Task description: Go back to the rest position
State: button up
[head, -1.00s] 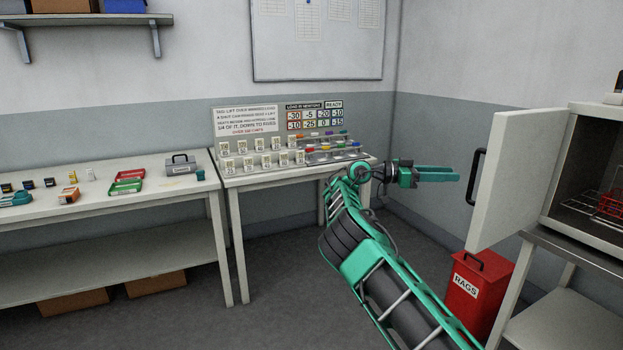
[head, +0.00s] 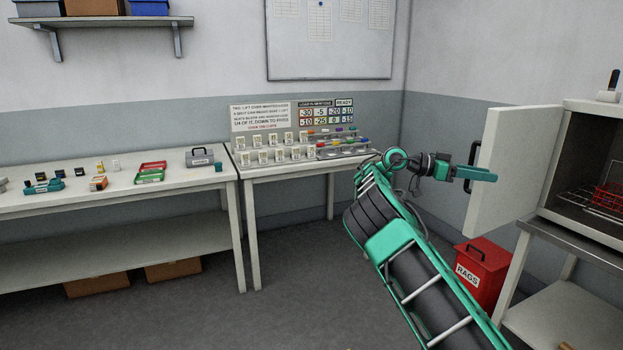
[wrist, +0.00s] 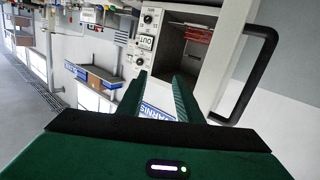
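My gripper (head: 470,173) is at the end of my green arm, right of centre in the head view. It points to the right, and its tips overlap the open white cabinet door (head: 500,150) in the picture. In the wrist view the two green fingers of my gripper (wrist: 160,95) stand apart with nothing between them. The wrist view also shows the door's black handle (wrist: 262,70) at the right, clear of the fingers.
A white cabinet (head: 610,125) with a red rack (head: 610,195) inside stands at the right. A red RAGS bin (head: 482,268) stands below the door. A table with a connector display (head: 290,145) and a workbench (head: 110,202) line the back wall. The floor at centre is open.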

jog(key=s+d+g+y, duration=0.1)
jog(key=s+d+y, duration=0.2)
jog(key=s+d, duration=0.45)
jog(key=s+d+f+n+y, duration=0.25)
jog(key=s+d, duration=0.25)
jog(key=s, duration=0.3)
jog(key=s+d+f+n+y, duration=0.1)
jog(key=s+d+f+y, duration=0.1)
jog(key=s+d+y, duration=0.45)
jog(key=s+a+f+n+t+y, duration=0.1)
jog(key=s+a+f+n, duration=0.2)
jog(key=s+a, duration=0.5)
jog(key=s+a+f+n+t+y, duration=0.1)
jog(key=s+a+f+n+y, duration=0.1)
jog(key=s+a, duration=0.7)
jog(key=s+a+f+n+t+y, duration=0.1)
jog(key=s+a+f+n, duration=0.3)
jog(key=s+a, duration=0.5)
jog(key=s+t, duration=0.1)
jog(key=s, duration=0.2)
jog(key=shift+s+a+f+y, duration=0.2)
jog(key=shift+s+f+y, duration=0.1)
jog(key=shift+y, duration=0.1)
